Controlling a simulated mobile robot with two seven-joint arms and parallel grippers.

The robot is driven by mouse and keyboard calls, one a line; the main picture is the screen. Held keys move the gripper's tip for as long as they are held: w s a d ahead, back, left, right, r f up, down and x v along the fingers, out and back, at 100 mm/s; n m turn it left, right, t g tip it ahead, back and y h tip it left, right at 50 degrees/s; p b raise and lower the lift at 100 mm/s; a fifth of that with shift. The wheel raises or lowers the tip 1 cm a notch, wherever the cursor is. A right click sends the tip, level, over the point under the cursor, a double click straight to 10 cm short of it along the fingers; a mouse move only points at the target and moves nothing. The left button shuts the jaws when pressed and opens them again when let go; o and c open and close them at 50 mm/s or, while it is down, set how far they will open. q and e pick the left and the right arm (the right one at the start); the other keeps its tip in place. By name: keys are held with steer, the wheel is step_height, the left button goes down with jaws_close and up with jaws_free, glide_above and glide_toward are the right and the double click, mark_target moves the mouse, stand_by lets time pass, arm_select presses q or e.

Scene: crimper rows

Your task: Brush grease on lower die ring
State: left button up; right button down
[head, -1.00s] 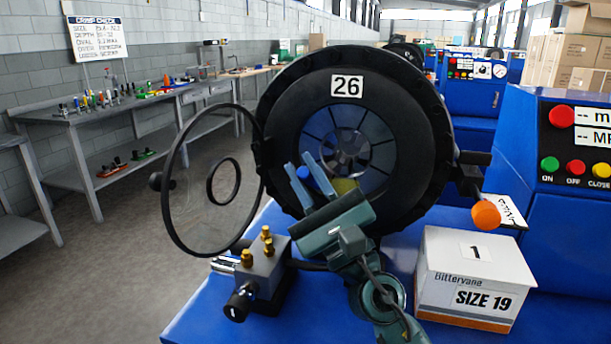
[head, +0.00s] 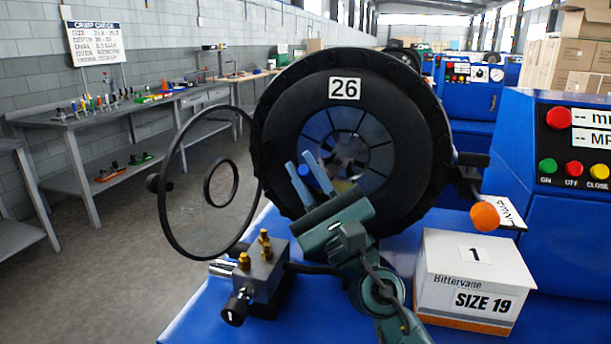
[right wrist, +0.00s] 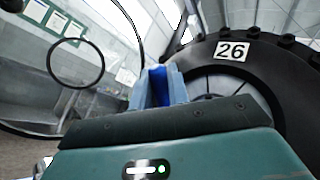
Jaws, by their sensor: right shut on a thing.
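The round black crimper head (head: 412,110), marked 26, stands in the middle of the head view. Its ring of grey die segments (head: 378,158) surrounds a central opening. My right gripper (head: 300,163) is in front of the lower left of this ring, its jaws shut on a blue object. The blue object (head: 304,171) also shows between the fingers in the right wrist view (right wrist: 160,84); I take it for the brush handle. A small yellowish patch shows just right of the fingers; bristles cannot be made out. Contact with the dies cannot be told. My left gripper is out of view.
A clear disc with a black rim (head: 163,205) stands left of the head. A valve block with brass fittings (head: 262,268) is below it. A white SIZE 19 box (head: 473,255) and an orange knob (head: 485,216) are at the right. The blue control panel (head: 560,200) stands beyond.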

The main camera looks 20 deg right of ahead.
steer(key=shift+d, duration=0.1)
steer(key=shift+s+d, duration=1.95)
steer(key=shift+d, duration=0.9)
steer(key=shift+w+a, duration=0.65)
steer(key=shift+a, duration=0.35)
steer(key=shift+w+a, duration=0.7)
steer(key=shift+a, duration=0.25)
steer(key=shift+w+a, duration=0.65)
steer(key=shift+a, duration=0.35)
